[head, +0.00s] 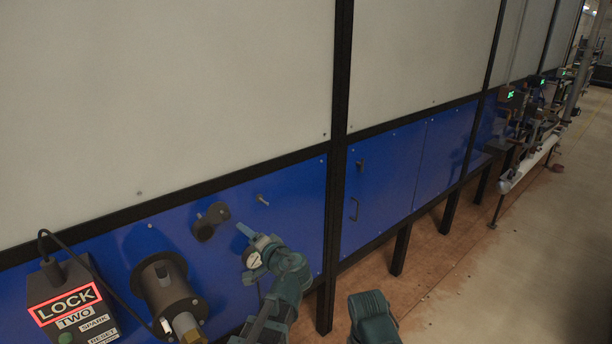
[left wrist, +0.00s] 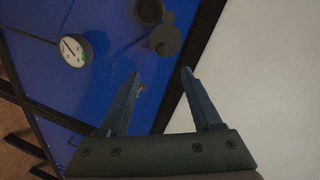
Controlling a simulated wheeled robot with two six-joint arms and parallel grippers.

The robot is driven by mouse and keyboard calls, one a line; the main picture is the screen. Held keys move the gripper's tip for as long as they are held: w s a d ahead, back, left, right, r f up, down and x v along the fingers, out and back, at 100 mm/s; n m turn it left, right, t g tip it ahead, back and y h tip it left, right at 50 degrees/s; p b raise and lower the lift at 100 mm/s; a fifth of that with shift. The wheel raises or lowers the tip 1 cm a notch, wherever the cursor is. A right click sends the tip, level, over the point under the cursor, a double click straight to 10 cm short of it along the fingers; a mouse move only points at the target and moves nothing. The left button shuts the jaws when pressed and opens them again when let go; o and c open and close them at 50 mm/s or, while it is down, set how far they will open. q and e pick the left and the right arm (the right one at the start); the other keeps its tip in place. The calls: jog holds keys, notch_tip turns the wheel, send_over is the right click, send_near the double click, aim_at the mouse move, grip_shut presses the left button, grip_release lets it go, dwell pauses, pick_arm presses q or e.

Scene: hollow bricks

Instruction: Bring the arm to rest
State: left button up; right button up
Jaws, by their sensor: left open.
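My left arm reaches up from the bottom of the head view towards the blue wall panel. My left gripper (head: 246,232) is in front of the panel, below a small pin (head: 262,199) and right of a dark round fitting (head: 208,221). In the left wrist view the gripper (left wrist: 160,72) is open, its two fingers apart with nothing between them. A teal part of my body (head: 372,318) shows at the bottom of the head view; no right gripper is visible.
A white-faced gauge (left wrist: 75,50) is on the panel. At lower left are a lit LOCK TWO box (head: 70,305) with a cable and a dark cylinder (head: 166,287) with a brass end. Black posts (head: 401,249) stand under the panels.

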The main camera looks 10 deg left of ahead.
pick_arm(q)
jog(key=s+d+f+n+g+h+b, duration=0.1)
jog(key=s+d+f+g+h+b, duration=0.3)
jog(key=f, duration=0.6)
jog(key=s+d+f+n+g+h+b, duration=0.15)
jog(key=s+d+f+b, duration=0.4)
jog(key=f, duration=0.55)
jog(key=s+d+f+m+g+h+b, duration=0.1)
jog(key=s+d+f+g+h, duration=0.1)
jog(key=s+d+f, duration=0.2)
jog(key=s+d+f+m+g+h+b, duration=0.1)
jog(key=s+d+f+g+h, duration=0.2)
jog(key=s+d, duration=0.5)
jog(key=shift+s+f, duration=0.35)
jog(key=shift+f, duration=0.4)
